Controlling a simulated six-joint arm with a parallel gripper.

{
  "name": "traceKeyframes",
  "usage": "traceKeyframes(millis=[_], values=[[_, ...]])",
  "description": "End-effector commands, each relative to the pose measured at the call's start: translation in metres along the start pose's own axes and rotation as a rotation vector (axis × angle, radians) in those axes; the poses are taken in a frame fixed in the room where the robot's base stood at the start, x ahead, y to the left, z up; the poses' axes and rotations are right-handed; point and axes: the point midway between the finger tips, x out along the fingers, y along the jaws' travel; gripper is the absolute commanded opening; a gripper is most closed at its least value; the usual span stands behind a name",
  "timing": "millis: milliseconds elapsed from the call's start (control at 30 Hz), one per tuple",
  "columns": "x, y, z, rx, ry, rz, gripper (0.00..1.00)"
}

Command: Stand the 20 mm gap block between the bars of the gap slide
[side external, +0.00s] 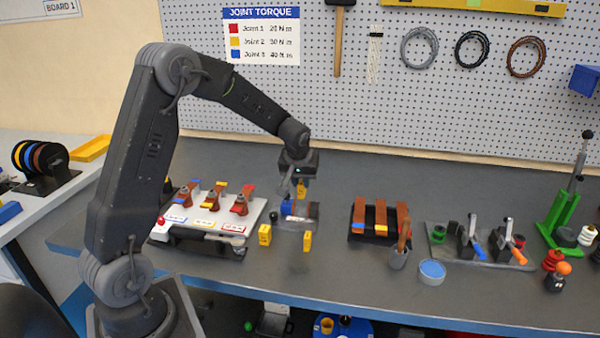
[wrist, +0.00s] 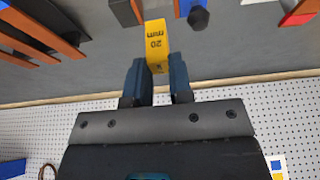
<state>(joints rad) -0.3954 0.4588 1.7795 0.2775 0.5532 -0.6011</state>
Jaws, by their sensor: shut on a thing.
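My gripper (side external: 300,182) is shut on the yellow 20 mm gap block (side external: 301,188). In the wrist view the block (wrist: 156,42) sits between the two fingers (wrist: 156,72) with its "20 mm" marking showing. In the side view the block is above a small grey fixture (side external: 305,222) with a blue part, which looks like the gap slide. Its bars are hard to make out there, partly behind the gripper. In the wrist view a dark bar (wrist: 125,12) and a dark knob (wrist: 198,18) show near the block. I cannot tell whether the block touches a bar.
Two other yellow blocks stand in front of the fixture, one at left (side external: 264,235) and one at right (side external: 307,240). A white labelled board (side external: 205,230) is on the left.

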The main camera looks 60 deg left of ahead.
Motion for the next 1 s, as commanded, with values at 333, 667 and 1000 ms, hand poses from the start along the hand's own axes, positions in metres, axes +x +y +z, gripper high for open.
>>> traceKeyframes(millis=[333, 667, 1000], values=[[0.030, 0.000, 0.013, 0.001, -0.002, 0.001, 0.00], [0.044, 0.000, 0.019, 0.000, 0.000, 0.000, 0.00], [0.045, 0.000, 0.019, 0.000, 0.000, 0.000, 0.00]])
